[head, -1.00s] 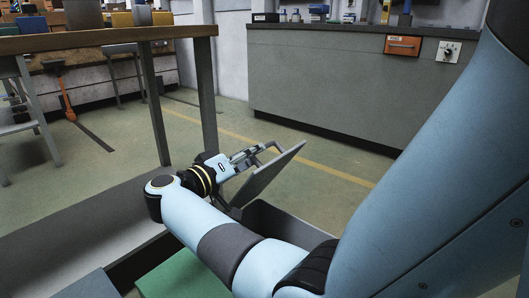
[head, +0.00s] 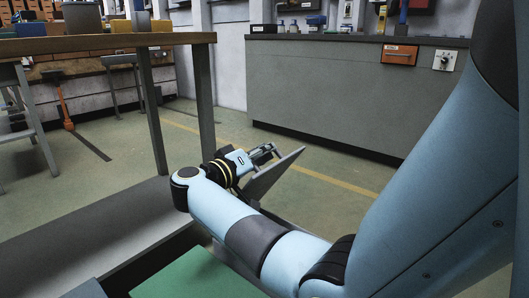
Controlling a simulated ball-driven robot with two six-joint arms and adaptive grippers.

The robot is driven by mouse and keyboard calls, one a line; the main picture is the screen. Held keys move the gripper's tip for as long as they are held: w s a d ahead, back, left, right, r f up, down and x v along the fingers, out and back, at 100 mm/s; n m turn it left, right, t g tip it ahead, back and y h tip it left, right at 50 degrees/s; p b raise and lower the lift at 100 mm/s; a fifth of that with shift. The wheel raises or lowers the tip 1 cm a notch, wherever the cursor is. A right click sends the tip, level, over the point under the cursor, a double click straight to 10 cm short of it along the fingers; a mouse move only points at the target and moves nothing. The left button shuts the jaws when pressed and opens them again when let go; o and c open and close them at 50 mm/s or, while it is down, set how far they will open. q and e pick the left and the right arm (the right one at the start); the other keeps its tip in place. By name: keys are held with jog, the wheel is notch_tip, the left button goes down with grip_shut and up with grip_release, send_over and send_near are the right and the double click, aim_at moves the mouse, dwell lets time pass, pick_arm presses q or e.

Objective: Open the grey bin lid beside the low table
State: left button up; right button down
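The grey bin lid (head: 274,178) stands tilted up at a steep angle, right of the low table (head: 95,228). My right gripper (head: 264,152) is at the lid's upper side and appears closed on its handle; the fingers are small in the view. The grey bin (head: 280,216) below the lid is mostly hidden behind my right forearm, with only a sliver of its rim showing. My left gripper is not in view.
A green surface (head: 195,277) lies at the bottom, left of my forearm. A tall wood-topped table (head: 105,43) stands at the left with its legs near my gripper. A grey cabinet (head: 330,95) lines the back. The floor between is open.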

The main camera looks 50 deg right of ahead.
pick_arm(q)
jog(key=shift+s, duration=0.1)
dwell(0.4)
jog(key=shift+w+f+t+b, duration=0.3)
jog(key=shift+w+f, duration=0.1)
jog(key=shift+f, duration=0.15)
pick_arm(e)
jog(key=w+a+r+n, duration=0.1)
jog(key=w+r+n, duration=0.1)
jog(key=w, duration=1.1)
jog(key=shift+w+a+n, duration=0.15)
jog(key=shift+w+n, duration=0.05)
jog(key=shift+n, duration=0.2)
jog(key=c, duration=1.3)
grip_release()
jog(key=shift+c, duration=0.2)
jog(key=shift+f, duration=0.1)
